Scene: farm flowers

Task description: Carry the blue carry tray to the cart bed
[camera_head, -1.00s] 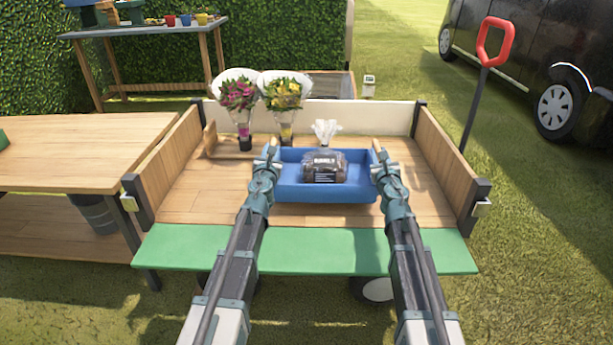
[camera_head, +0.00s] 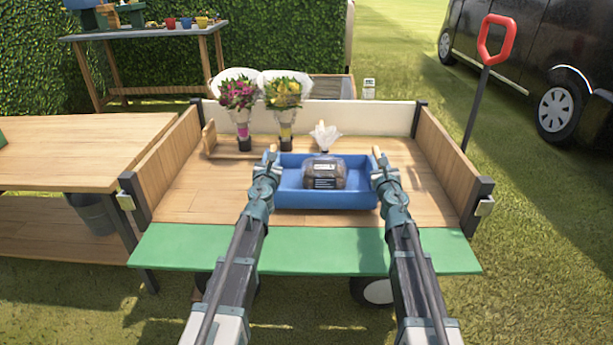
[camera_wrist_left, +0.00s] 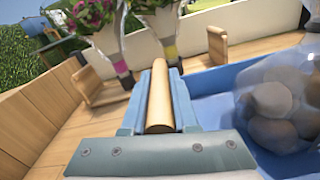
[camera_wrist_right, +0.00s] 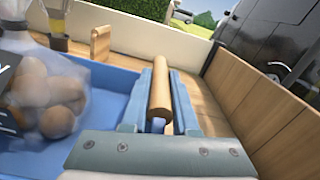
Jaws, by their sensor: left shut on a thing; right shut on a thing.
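The blue carry tray (camera_head: 325,198) is level over the wooden floor of the cart bed (camera_head: 200,203), inside its side walls. I cannot tell whether its base touches the floor. A clear bag of brown bulbs (camera_head: 323,174) with a dark label is in the tray. My left gripper (camera_head: 268,163) is shut on the tray's left wooden handle (camera_wrist_left: 160,100). My right gripper (camera_head: 381,164) is shut on its right wooden handle (camera_wrist_right: 160,100). The tray's blue rim also shows in the right wrist view (camera_wrist_right: 115,75).
Two wrapped bouquets, one pink (camera_head: 240,95) and one yellow (camera_head: 284,95), stand at the bed's back left by a wooden rack (camera_head: 210,140). A green flap (camera_head: 190,248) lines the near edge. A wooden table (camera_head: 75,155) adjoins on the left.

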